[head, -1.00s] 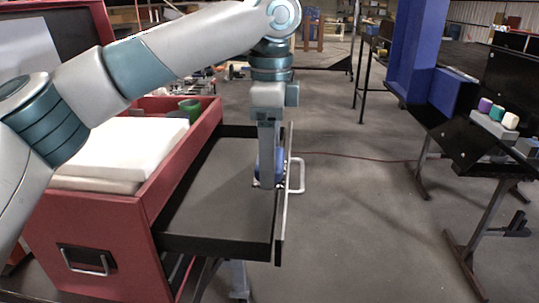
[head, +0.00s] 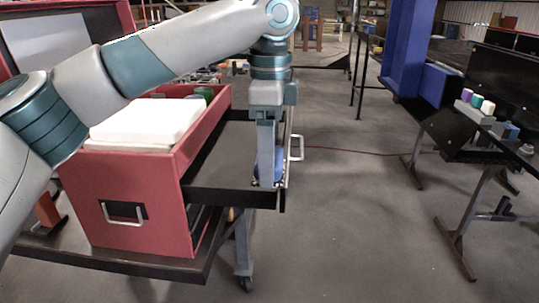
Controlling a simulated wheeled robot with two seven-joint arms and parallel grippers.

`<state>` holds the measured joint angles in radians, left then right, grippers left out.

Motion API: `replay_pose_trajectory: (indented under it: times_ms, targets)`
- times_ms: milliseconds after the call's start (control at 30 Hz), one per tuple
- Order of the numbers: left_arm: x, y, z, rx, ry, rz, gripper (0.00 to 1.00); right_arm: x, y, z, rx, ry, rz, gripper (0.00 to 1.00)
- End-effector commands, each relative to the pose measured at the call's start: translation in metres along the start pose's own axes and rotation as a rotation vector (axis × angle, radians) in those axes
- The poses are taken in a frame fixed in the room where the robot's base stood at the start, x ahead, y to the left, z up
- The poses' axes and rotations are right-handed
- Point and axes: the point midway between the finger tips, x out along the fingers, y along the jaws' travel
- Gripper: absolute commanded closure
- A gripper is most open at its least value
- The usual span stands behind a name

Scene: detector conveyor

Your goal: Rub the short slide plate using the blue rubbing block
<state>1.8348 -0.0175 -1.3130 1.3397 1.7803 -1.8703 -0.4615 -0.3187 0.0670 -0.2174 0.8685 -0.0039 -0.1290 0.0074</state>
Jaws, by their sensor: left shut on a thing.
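My left gripper (head: 266,184) points down over the outer right end of a black pulled-out plate (head: 215,173). It is shut on a blue block (head: 279,160), which shows partly behind the fingers. The block is low, near the plate's surface beside its right edge; I cannot tell whether it touches. The plate sticks out to the right from a red cabinet (head: 120,190) and has a pale handle (head: 297,148) on its outer edge. My right gripper is not in view.
White slabs (head: 145,122) and green items (head: 204,94) sit in the cabinet's open top. A black stand at right (head: 460,132) holds small coloured cylinders (head: 476,101). A blue column (head: 408,45) stands behind. The grey floor between is clear.

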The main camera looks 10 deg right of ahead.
Motion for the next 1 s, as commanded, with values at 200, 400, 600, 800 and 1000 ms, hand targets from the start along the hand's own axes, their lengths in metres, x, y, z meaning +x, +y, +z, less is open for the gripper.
replay_pose_trajectory:
  times_ms: [200, 400, 600, 800, 1000]
  targets:
    - [0.009, 0.005, 0.006, -0.038, 0.000, 0.001, 0.48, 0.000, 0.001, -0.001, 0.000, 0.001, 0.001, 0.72]
    - [0.021, 0.011, 0.013, -0.092, 0.000, 0.000, 0.48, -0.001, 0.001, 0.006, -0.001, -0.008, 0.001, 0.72]
    - [0.044, 0.024, 0.027, -0.189, 0.000, 0.002, 0.48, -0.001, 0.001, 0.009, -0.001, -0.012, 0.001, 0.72]
    - [0.082, 0.045, 0.050, -0.350, 0.000, 0.004, 0.48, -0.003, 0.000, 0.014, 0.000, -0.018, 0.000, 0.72]
    - [0.145, 0.081, 0.089, -0.626, -0.002, 0.006, 0.48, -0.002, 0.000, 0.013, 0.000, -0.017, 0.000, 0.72]
